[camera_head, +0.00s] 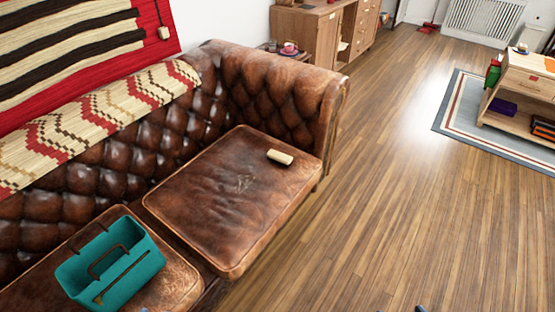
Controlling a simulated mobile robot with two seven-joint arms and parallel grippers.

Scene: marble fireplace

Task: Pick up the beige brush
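A small beige brush (280,157) lies on the right seat cushion (215,205) of a brown leather sofa, near the cushion's back right part and close to the sofa's right arm. Nothing covers it. Neither of my grippers can be made out in the head view. A small dark shape shows at the bottom edge, right of the middle, too little of it to identify.
A teal caddy (118,281) with a handle stands on the left cushion. The sofa arm (315,100) rises beside the brush. The wooden floor (390,200) in front is clear. A low wooden table (524,85) stands on a rug at the right.

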